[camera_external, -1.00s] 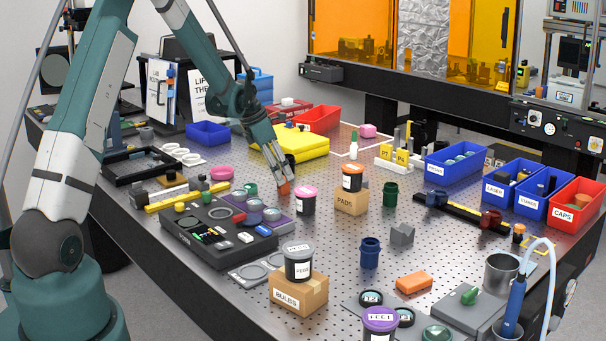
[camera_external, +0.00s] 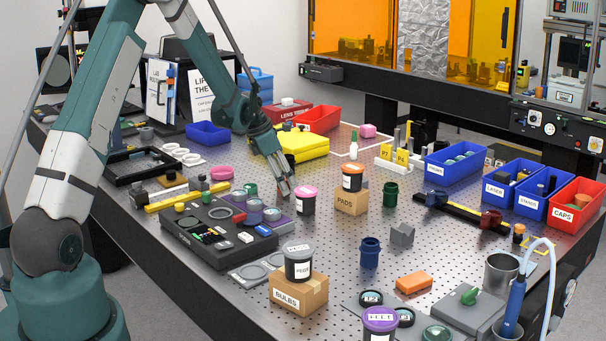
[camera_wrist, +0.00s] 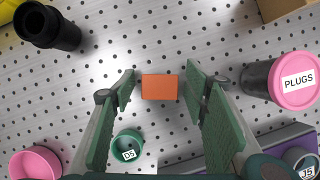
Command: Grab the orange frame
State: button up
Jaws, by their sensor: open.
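A small orange piece (camera_wrist: 160,88) with a flat rectangular top lies on the perforated table in the wrist view. No hollow shows in it, so I cannot tell whether it is a frame. My gripper (camera_wrist: 160,80) is open, with one green-padded finger on each side of the piece and a gap on both sides. In the external view my gripper (camera_external: 284,192) points down at the table, left of the pink-lidded jar, and its fingers mostly hide the piece. Another orange block (camera_external: 413,282) lies at the front right, away from the gripper.
The pink-lidded PLUGS jar (camera_wrist: 292,80) stands close on the right in the wrist view. A green cap (camera_wrist: 127,146), a pink round container (camera_wrist: 36,163) and a black cylinder (camera_wrist: 47,27) lie around. A purple-edged tray (camera_wrist: 270,143) is at the lower right.

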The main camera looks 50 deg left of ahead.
jog(key=c, duration=1)
jog(key=shift+r, duration=0.15)
jog(key=shift+r, duration=4.85)
